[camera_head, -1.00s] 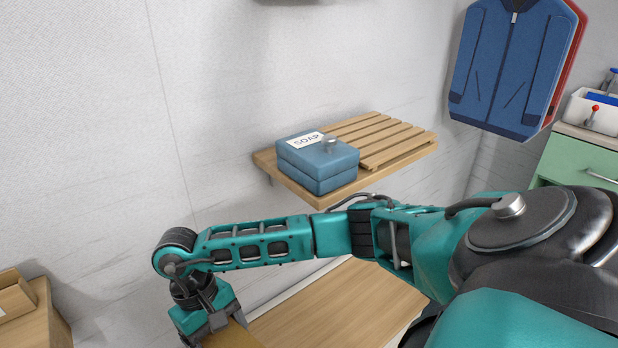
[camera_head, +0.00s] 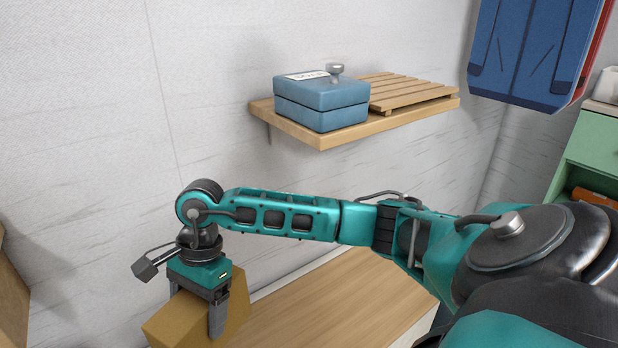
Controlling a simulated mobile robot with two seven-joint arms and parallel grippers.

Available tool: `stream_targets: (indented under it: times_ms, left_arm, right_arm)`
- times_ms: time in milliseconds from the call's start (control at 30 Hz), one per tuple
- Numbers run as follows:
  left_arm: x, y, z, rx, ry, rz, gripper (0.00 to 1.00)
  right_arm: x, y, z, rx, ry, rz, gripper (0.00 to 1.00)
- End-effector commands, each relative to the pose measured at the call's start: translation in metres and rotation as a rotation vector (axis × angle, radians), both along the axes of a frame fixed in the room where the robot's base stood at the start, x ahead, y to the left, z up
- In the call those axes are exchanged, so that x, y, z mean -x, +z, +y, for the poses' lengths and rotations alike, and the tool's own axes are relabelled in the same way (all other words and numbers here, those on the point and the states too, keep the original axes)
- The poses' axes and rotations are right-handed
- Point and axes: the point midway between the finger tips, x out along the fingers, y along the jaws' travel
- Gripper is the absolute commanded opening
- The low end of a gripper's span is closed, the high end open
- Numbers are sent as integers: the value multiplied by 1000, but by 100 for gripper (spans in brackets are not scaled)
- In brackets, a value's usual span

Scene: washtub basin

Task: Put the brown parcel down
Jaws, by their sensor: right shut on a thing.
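The brown parcel (camera_head: 180,325) is a tan box at the lower left of the head view. My right gripper (camera_head: 198,312) points down and is shut on the parcel, with one finger along its near right side. The parcel is at the left end of a wooden surface (camera_head: 335,291); I cannot tell whether it touches that surface. The parcel's lower part is cut off by the picture's edge. My left gripper is not in view.
A wall shelf (camera_head: 325,137) above my right arm holds a blue soap box (camera_head: 320,103) and a slatted wooden rack (camera_head: 410,92). The wooden surface looks clear right of the parcel.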

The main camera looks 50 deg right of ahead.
Motion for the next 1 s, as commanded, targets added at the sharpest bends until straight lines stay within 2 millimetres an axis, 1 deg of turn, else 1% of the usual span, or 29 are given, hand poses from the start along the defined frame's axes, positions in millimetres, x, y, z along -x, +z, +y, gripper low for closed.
stream_targets:
  times_ms: [33, 267, 367, 467, 633, 800, 900, 1000]
  left_arm:
    - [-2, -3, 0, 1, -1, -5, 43]
    - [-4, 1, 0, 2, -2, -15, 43]
    - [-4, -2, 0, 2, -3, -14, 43]
    - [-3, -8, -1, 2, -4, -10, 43]
    - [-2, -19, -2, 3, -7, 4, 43]
    - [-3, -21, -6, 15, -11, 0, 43]
    - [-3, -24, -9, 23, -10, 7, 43]
    - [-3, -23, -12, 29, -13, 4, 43]
  right_arm:
    - [-1, -3, -1, -1, -26, -3, 29]
    - [-2, -2, -1, 0, -67, -1, 29]
    - [-2, -11, -1, 0, -66, 2, 29]
    - [-1, -32, 0, -1, -65, 5, 29]
    - [-1, -79, 0, -2, -66, 5, 29]
    - [-1, -123, 0, -1, -65, 5, 29]
    - [-2, -142, 0, -1, -65, 3, 29]
    - [-2, -154, 0, -2, -64, 1, 29]
